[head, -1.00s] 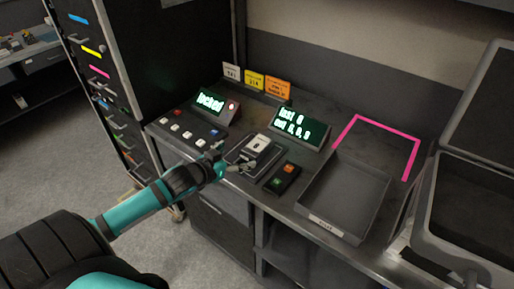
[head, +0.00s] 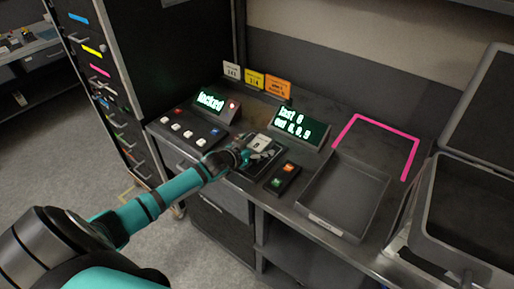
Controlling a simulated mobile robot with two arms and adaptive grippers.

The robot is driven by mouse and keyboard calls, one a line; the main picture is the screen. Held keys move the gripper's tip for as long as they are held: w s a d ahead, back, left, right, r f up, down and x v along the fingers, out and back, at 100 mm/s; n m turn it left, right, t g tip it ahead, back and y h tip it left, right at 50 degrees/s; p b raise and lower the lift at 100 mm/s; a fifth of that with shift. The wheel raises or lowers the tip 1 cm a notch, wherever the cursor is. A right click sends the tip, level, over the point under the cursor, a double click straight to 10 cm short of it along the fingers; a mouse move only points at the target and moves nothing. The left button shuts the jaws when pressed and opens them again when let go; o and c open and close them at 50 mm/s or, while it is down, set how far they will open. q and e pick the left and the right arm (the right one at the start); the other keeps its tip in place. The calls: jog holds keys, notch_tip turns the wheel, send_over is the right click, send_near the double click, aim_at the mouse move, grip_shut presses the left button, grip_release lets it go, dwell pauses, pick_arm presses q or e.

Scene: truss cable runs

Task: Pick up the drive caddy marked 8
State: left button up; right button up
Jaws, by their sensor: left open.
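A small pale block with a dark mark (head: 260,142) sits in a dark dock (head: 240,167) on the bench; its marking is too small to read, so I cannot tell whether it is the caddy marked 8. My left gripper (head: 262,157) is open over the dock, just in front of the pale block. Its fingers hide part of the dock, and I cannot tell whether they touch anything. My right gripper is out of view.
Buttons (head: 187,135), a "locked" screen (head: 209,102), a text screen (head: 298,128) and a two-button box (head: 283,177) surround the dock. An empty grey tray (head: 343,200), a pink outline (head: 374,122) and an open case (head: 470,205) lie right. A dark cabinet (head: 150,60) stands left.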

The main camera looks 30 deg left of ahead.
pick_arm(q)
jog(key=shift+s, duration=0.1)
jog(key=shift+c, duration=0.2)
jog(key=c, duration=1.4)
jog(key=shift+r, duration=0.15)
jog(key=shift+c, duration=1)
